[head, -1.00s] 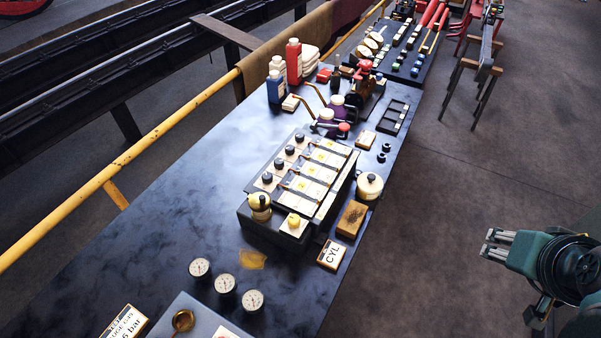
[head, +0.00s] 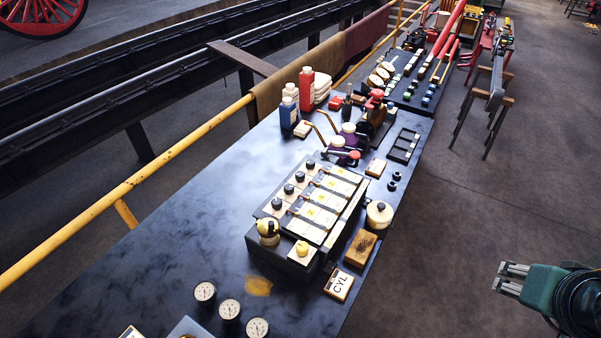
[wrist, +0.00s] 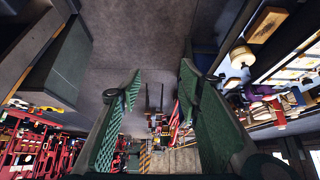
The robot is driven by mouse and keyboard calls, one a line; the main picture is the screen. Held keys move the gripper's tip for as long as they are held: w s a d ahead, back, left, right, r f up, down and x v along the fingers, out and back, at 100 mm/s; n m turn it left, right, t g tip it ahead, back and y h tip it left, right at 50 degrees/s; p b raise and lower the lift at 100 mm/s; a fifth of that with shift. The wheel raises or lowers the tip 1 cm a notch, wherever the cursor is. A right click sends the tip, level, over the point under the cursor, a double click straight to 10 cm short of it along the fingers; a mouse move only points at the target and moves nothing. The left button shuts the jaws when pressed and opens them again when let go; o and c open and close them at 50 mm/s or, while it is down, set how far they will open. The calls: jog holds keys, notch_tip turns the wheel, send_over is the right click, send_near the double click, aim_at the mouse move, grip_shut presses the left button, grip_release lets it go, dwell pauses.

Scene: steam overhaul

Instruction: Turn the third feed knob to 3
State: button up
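A dark box with several cream panels, the lubricator-like unit (head: 313,212), stands on the dark bench. A row of black feed knobs runs along its left side: the nearest (head: 276,203), then one (head: 288,189), another (head: 299,176) and the farthest (head: 310,163). Which end the count starts from and the scale marks are too small to tell. My gripper (head: 508,278) is over the floor, right of the bench and well apart from the knobs. In the wrist view its two green fingers (wrist: 159,88) are spread open with nothing between them.
Gauges (head: 229,309) lie nearer. A yellow rail (head: 160,180) runs along the left.

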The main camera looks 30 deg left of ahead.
jog(key=w+a+r+n+g+y+p, duration=0.15)
jog(key=w+a+r+n+p, duration=0.35)
jog(key=w+a, duration=0.65)
jog(key=n+g+h+p, duration=0.2)
jog(key=n+g+p, duration=0.35)
jog(key=n, duration=0.35)
send_over(301, 174)
jog(key=shift+y, duration=0.25)
notch_tip(301, 174, down, 12)
jog(key=shift+w+d+r+b, duration=0.1)
jog(key=shift+d+r+b, duration=0.05)
jog(key=shift+b, duration=0.25)
jog(key=shift+a+f, duration=0.2)
jog(key=shift+a, duration=0.05)
jog(key=shift+f, duration=0.1)
jog(key=shift+f, duration=3.8)
